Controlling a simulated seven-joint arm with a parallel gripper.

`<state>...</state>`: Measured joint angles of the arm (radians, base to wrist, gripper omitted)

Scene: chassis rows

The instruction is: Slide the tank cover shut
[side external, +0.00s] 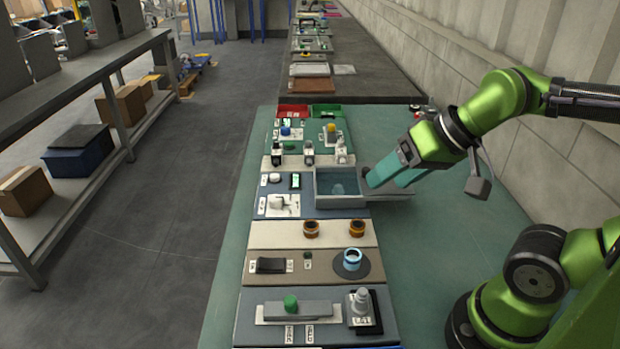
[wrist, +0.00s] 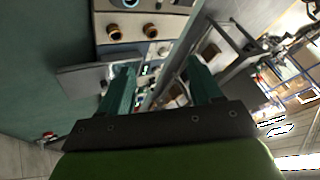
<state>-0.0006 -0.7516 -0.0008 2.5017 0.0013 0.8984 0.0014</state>
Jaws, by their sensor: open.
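The tank (side external: 318,190) is a grey-walled square box on the panel row in the side view. Its top is open and a bluish inside shows. A flat grey plate, seemingly the tank cover (side external: 402,195), sticks out to the right of the tank, partly hidden behind my gripper. A grey plate that looks like the cover also shows left of my fingers in the wrist view (wrist: 82,80). My gripper (side external: 372,182) is at the tank's right edge, above the plate; I cannot tell whether it touches. Its two teal fingers stand apart with nothing between them in the wrist view (wrist: 158,66).
Small switches and knobs (side external: 309,153) stand behind the tank. Two orange-brown knobs (side external: 311,229) and a blue ring dial (side external: 352,259) are in front. Red (side external: 293,111) and green (side external: 327,111) trays lie at the back.

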